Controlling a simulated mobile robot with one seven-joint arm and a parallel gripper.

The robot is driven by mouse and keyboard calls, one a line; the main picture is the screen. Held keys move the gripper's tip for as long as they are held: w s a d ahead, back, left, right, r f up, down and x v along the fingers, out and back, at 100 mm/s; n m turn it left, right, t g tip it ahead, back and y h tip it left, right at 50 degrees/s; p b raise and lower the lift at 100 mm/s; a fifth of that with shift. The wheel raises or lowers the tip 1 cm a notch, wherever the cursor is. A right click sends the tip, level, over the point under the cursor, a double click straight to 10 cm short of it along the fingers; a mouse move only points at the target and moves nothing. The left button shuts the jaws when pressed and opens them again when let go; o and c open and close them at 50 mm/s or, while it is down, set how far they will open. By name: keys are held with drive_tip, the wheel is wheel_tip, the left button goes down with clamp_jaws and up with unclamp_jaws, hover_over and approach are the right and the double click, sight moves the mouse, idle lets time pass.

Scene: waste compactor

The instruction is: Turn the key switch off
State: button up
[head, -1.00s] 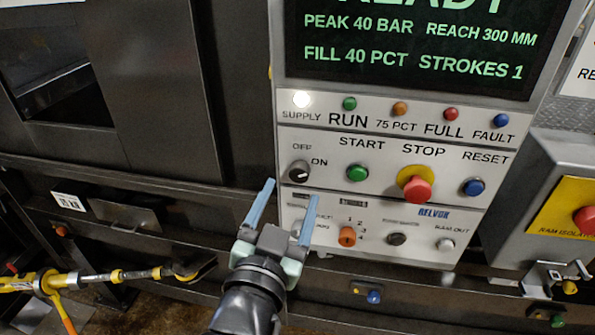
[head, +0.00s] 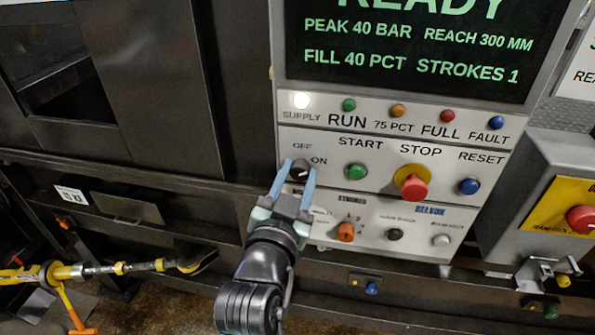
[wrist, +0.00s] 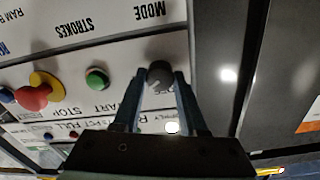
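The key switch is a dark round knob (head: 300,170) with a pale mark, between the OFF and ON labels on the control panel (head: 325,220). My gripper (head: 299,168) is at the panel with one blue finger on each side of the knob. The wrist view shows the knob (wrist: 159,75) between the two fingertips (wrist: 160,78), with almost no gap on either side; the fingers appear closed on it. There the picture is upside down, and the pale mark points to the lower left, toward the ON side. The fingers partly cover the knob's edges in the head view.
Right of the knob are the green START button (head: 357,172), red STOP button (head: 413,187) and blue RESET button (head: 469,186). An orange selector (head: 346,232) sits below. The screen (head: 420,50) is above. A yellow-handled tool (head: 110,270) lies at lower left.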

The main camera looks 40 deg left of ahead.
clamp_jaws()
drive_tip(key=shift+n, duration=0.3)
drive_tip(key=n, duration=1.1)
drive_tip(key=shift+f+p, duration=0.1)
drive_tip(key=shift+p, duration=0.25)
drive_tip(key=shift+n, duration=0.4)
drive_tip(key=o, duration=0.7)
unclamp_jaws()
